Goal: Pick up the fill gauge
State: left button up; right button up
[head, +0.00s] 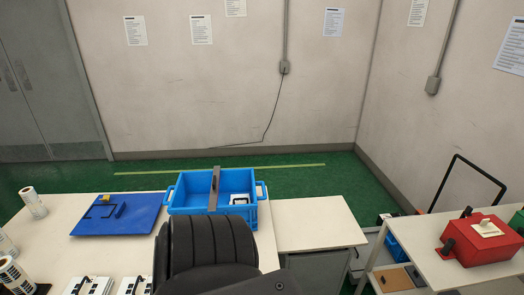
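A dark grey bar (214,189), which looks like the fill gauge, runs from the back to the front of the blue crate (238,207), across its top. I cannot tell whether it rests on the rims. A small white item with a dark edge (239,199) lies inside the crate on the right. My dark arm links cover the front of the crate and part of the table. Neither gripper's fingers can be made out.
The pale table (140,240) holds a blue board (118,215) with black and yellow parts, label rolls (33,202) at left, and white keypad items (90,285) in front. A lower table (318,224) at right is bare. A red box (478,239) stands on the right bench.

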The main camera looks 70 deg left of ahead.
aim_at(213, 203)
jog(key=z, duration=0.05)
jog(key=i, duration=1.35)
jog(key=u, duration=2.35)
